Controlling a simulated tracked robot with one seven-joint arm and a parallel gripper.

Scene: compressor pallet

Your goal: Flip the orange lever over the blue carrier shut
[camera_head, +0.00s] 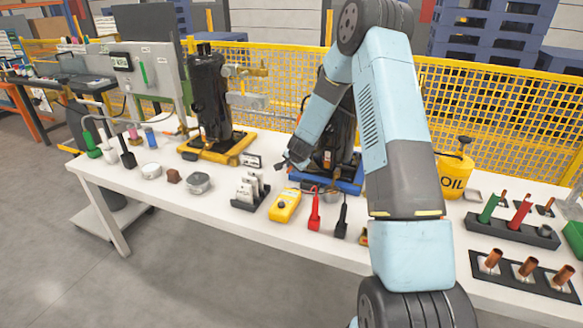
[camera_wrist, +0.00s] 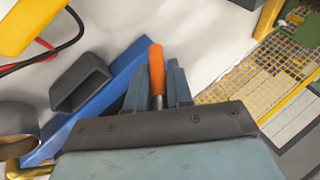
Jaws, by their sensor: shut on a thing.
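The orange lever (camera_wrist: 157,68) shows in the wrist view as a rounded orange handle on a metal shank, standing up between the two fingers of my gripper (camera_wrist: 160,84). My gripper is shut on the lever. Its lower end is hidden behind the gripper body. The blue carrier (camera_wrist: 118,82) runs diagonally just left of the fingers. In the head view the blue carrier (camera_head: 346,184) lies on the white table under a black compressor (camera_head: 344,130). My gripper (camera_head: 286,162) is at the carrier's left end, and I cannot make out the lever there.
A yellow carrier (camera_head: 217,150) with another black compressor stands to the left. A yellow meter (camera_head: 285,205), a red-handled tool (camera_head: 314,212) and a black one (camera_head: 341,217) lie in front. A yellow oil can (camera_head: 455,174) stands right. A yellow mesh fence (camera_head: 480,110) runs behind.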

